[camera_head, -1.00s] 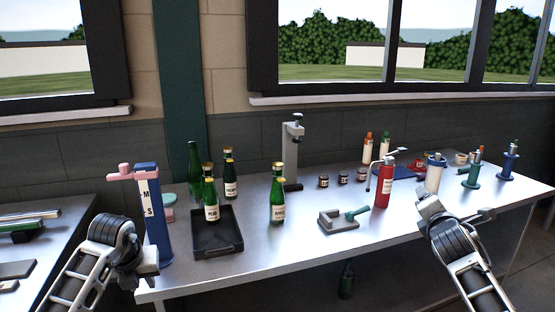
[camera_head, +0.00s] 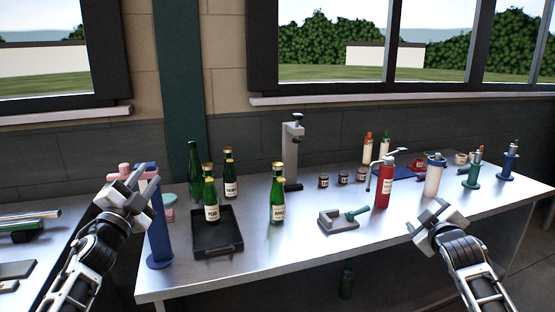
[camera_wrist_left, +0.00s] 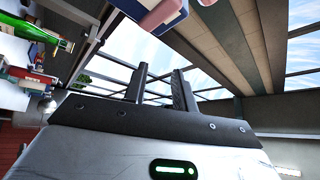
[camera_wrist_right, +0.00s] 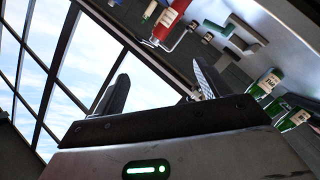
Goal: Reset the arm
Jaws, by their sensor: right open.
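My left gripper (camera_head: 134,186) is raised at the left, in front of the blue stand (camera_head: 158,225) with a pink top, and hides part of it. In the left wrist view its two fingers (camera_wrist_left: 162,85) stand apart with nothing between them. My right gripper (camera_head: 427,215) is over the table's front edge at the right, below the white bottle with a blue top (camera_head: 434,177). In the right wrist view its fingers (camera_wrist_right: 158,90) are apart and empty. Neither gripper holds anything.
A green bottle (camera_head: 277,203), a grey press (camera_head: 291,155), a grey tool with a green handle (camera_head: 342,219) and a red bottle (camera_head: 384,187) stand further right. The front strip is clear.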

